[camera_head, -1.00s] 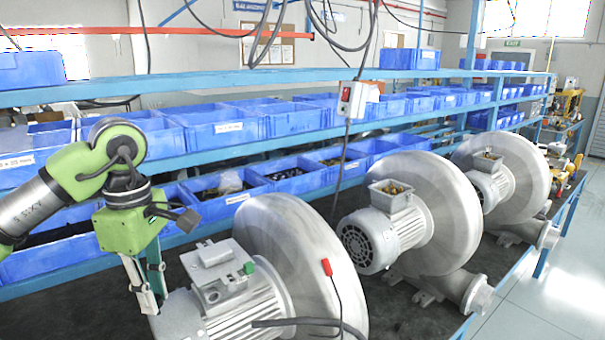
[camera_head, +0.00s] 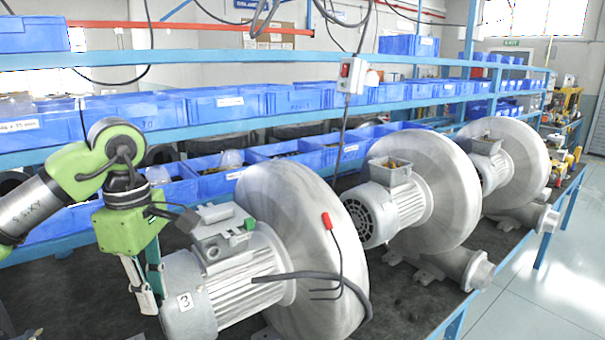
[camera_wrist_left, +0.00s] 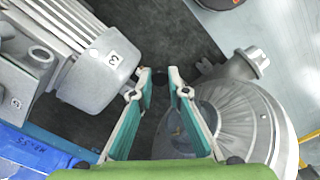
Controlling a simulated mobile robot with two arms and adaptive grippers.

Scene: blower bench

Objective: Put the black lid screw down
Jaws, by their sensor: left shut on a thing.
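My left gripper (camera_head: 147,300) hangs fingers-down just left of the near blower's motor end. It also shows in the left wrist view (camera_wrist_left: 160,78), its fingers closed in with a narrow gap between the tips. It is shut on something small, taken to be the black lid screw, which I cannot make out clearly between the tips. The near blower's motor (camera_head: 222,285) is grey and ribbed with a "3" label, and shows at the upper left in the left wrist view (camera_wrist_left: 98,72). Its terminal box (camera_head: 222,228) is on top, beside the gripper. My right gripper is out of view.
Two more blowers (camera_head: 425,190) (camera_head: 520,165) stand along the dark bench (camera_head: 400,310) to the right. Blue bins (camera_head: 225,103) fill the rack behind. Dark bench surface shows below the gripper.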

